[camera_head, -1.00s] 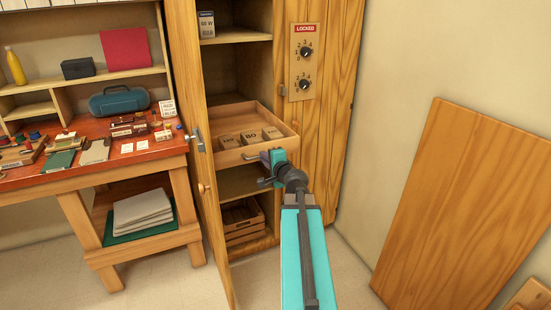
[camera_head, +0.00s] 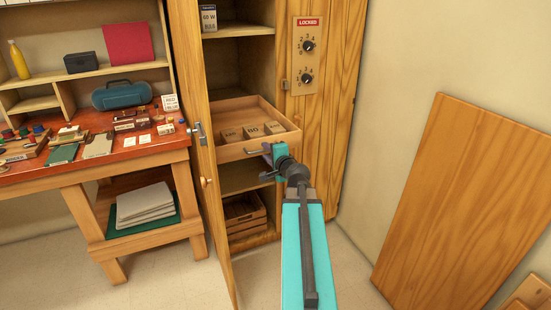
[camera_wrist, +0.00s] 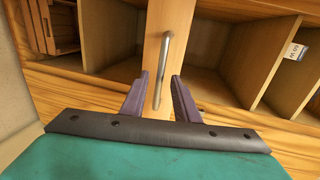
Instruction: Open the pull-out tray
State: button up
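The wooden pull-out tray (camera_head: 232,154) is in the middle of the cabinet in the head view. It stands partly out, and several small labelled blocks lie in it. Its metal handle (camera_head: 256,151) is at the front. My gripper (camera_head: 268,150) is at the handle. In the wrist view the tray's front (camera_wrist: 170,20) is a pale upright strip. The silver handle (camera_wrist: 163,68) reaches down between the purple fingers of my gripper (camera_wrist: 159,97). The fingers are apart, with gaps on both sides of the bar.
The cabinet door (camera_head: 190,70) stands open left of the tray. A panel (camera_head: 306,55) marked LOCKED with two dials is at the right. A cluttered red workbench (camera_head: 85,170) stands left. A wooden board (camera_head: 455,200) leans on the right wall. A crate (camera_head: 245,215) sits below.

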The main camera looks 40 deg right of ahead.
jog(key=shift+v, duration=1.25)
jog(key=shift+f+b, duration=0.1)
jog(key=shift+b, duration=0.8)
jog(key=shift+b, duration=0.3)
jog(key=b, duration=0.6)
jog(key=shift+s+a+r, duration=0.2)
jog(key=shift+s+r, duration=0.05)
jog(key=shift+s, duration=0.15)
jog(key=b+v, duration=0.1)
jog(key=b, duration=0.5)
jog(key=shift+s+a+f, duration=0.1)
jog(key=shift+s+a, duration=0.05)
jog(key=shift+s, duration=0.2)
jog(key=b+v, duration=0.8)
jog(key=b, duration=0.2)
jog(key=shift+s+b, duration=0.25)
jog(key=shift+b, duration=0.1)
